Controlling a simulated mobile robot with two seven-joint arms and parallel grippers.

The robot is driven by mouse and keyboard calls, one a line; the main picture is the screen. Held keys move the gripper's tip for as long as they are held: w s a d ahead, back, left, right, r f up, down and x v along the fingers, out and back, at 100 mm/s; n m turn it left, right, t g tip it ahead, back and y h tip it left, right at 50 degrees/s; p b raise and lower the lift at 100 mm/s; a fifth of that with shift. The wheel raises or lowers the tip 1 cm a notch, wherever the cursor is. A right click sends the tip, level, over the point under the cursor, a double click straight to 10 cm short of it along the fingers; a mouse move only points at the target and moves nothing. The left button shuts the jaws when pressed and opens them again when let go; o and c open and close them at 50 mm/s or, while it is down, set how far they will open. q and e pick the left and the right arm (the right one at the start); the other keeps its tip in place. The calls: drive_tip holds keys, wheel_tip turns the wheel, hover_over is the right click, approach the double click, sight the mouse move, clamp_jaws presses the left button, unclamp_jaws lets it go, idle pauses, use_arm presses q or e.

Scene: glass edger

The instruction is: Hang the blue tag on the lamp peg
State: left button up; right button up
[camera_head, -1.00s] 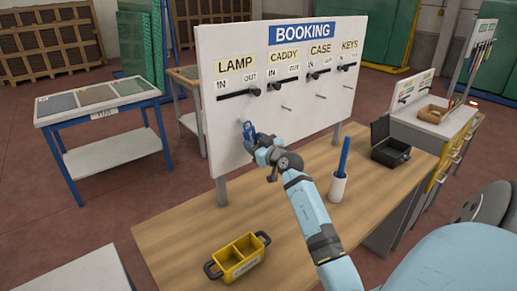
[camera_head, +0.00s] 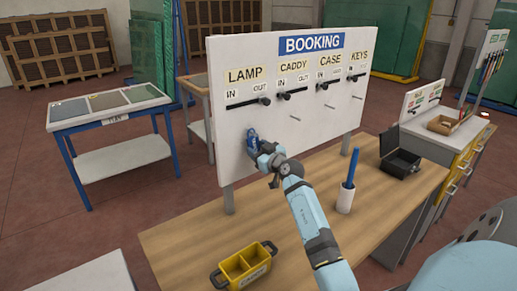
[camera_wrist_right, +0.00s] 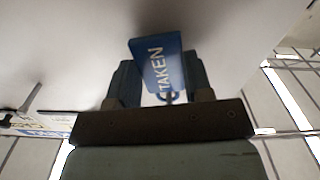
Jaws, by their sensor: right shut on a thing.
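The blue tag (camera_head: 252,138) is in my right gripper (camera_head: 261,147), in front of the lower left of the white BOOKING board (camera_head: 225,155), below the LAMP label (camera_head: 246,75). In the right wrist view the tag (camera_wrist_right: 160,65) reads TAKEN, sits tilted between the fingers (camera_wrist_right: 160,85), and has a small loop at its lower edge. Its far end is close to the white board; I cannot tell whether it touches. The lamp peg cannot be made out; the tag and gripper cover that area. My left gripper is not in view.
Black sliders, such as the LAMP one (camera_head: 248,103), stick out above the thin pegs, such as the caddy peg (camera_head: 295,119). On the wooden table (camera_head: 205,228) stand a yellow caddy (camera_head: 243,267), a white cup (camera_head: 345,198) with a blue stick, and an open black box (camera_head: 400,163).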

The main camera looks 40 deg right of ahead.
idle(0.4)
drive_tip(key=o, duration=0.9)
drive_tip(key=shift+c, duration=0.2)
drive_tip(key=shift+o, duration=0.8)
drive_tip(key=s+a, duration=0.1)
drive_tip(key=s, duration=1.3)
drive_tip(key=shift+a+b, duration=0.25)
drive_tip(key=shift+b, duration=0.2)
drive_tip(key=shift+w, duration=0.1)
